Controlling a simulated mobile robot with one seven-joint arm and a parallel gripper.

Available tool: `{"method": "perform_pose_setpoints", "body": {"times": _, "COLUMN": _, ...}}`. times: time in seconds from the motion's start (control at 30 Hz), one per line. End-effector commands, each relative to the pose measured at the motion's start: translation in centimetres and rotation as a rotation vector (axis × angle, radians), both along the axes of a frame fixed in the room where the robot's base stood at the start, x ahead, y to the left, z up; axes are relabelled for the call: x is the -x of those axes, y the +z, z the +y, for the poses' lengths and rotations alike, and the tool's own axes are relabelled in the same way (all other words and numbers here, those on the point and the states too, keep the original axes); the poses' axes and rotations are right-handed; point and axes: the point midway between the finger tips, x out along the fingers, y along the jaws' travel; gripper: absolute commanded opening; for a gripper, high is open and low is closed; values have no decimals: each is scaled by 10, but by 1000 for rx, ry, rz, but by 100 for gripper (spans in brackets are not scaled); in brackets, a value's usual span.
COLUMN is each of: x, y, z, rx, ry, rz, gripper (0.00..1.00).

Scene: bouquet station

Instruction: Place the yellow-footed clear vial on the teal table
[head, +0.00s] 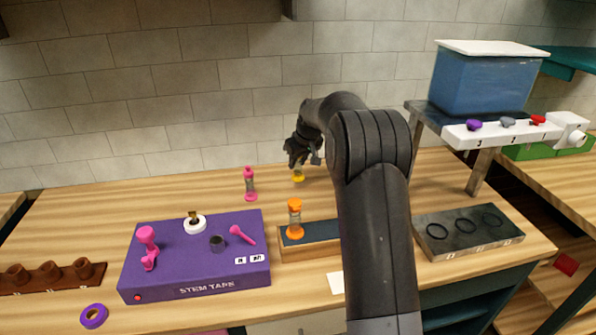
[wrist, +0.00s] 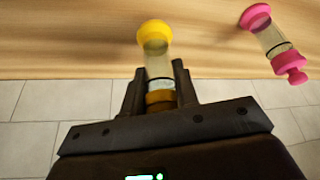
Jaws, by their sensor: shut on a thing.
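My gripper (head: 306,158) is shut on the yellow-footed clear vial at the back of the wooden counter.
A pink-ended vial (head: 250,185) stands left of my gripper. An orange-ended vial (head: 295,220) stands on a block in front. The purple stem-taps box (head: 195,270), a grey ringed tray (head: 468,238) and a raised blue tank (head: 485,80) are nearby. A tiled wall is behind.

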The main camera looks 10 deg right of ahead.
Motion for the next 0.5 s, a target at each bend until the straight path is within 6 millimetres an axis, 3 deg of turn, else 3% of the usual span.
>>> {"method": "perform_pose_setpoints", "body": {"times": 0.23, "x": 0, "y": -33, "z": 0, "rx": -1, "ry": -1, "rz": 1, "gripper": 0}}
{"method": "perform_pose_setpoints", "body": {"times": 0.5, "x": 0, "y": -36, "z": -1, "rx": 0, "ry": 0, "rz": -1, "gripper": 0}}
